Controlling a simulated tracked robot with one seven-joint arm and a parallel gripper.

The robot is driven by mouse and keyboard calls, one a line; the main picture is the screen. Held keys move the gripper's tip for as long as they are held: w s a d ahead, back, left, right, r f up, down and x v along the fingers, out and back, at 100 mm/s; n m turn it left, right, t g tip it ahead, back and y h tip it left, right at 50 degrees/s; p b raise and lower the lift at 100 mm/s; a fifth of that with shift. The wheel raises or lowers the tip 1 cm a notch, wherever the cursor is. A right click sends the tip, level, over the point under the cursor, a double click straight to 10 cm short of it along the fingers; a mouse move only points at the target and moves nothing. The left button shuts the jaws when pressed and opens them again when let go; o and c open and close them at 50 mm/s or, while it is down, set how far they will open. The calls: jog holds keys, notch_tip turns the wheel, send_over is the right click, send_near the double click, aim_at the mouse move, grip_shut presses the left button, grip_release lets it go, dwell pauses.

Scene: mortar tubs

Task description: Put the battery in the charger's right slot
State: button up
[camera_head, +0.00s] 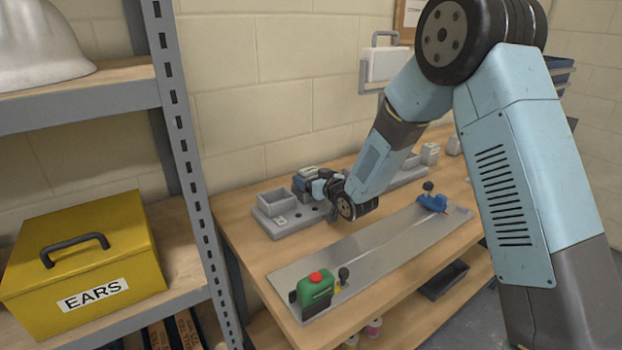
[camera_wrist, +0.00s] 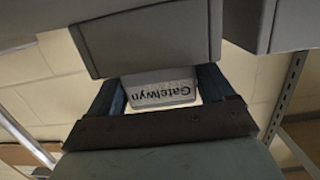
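The grey charger (camera_head: 287,228) lies at the left end of the workbench in the head view, with a box-shaped slot at its left. My gripper (camera_head: 318,184) is low over its right part, and my wrist hides some of it. In the wrist view, the two blue fingers of my gripper (camera_wrist: 162,92) stand on both sides of a grey piece lettered "Gatelwyn", which I take for the battery (camera_wrist: 158,88); it appears held between them. Large grey blocks fill the top of the wrist view close by. Whether the battery touches the slot is hidden.
Shelving (camera_head: 182,130) with a yellow box (camera_head: 84,258) stands left. Small pale boxes (camera_head: 430,153) are behind.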

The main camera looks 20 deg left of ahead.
jog(key=o, duration=0.3)
jog(key=v, duration=1.2)
jog(key=shift+d, duration=0.1)
jog(key=s+d+r+m+h, duration=0.25)
jog(key=d+r+h, duration=0.35)
jog(key=d, duration=0.6)
jog(key=s+d+r+m+h, duration=0.25)
jog(key=d+r, duration=0.55)
jog(key=d, duration=0.5)
jog(key=s+d+r+m+g+h, duration=0.1)
jog(key=s+d+r+m+g, duration=0.1)
jog(key=s+d, duration=0.4)
jog(key=s+d+r+m+g+h, duration=0.2)
jog(key=s+d, duration=0.3)
jog(key=s, duration=1.2)
jog(key=shift+d+m+g, duration=0.3)
jog(key=shift+d+g, duration=0.1)
jog(key=shift+g, duration=0.2)
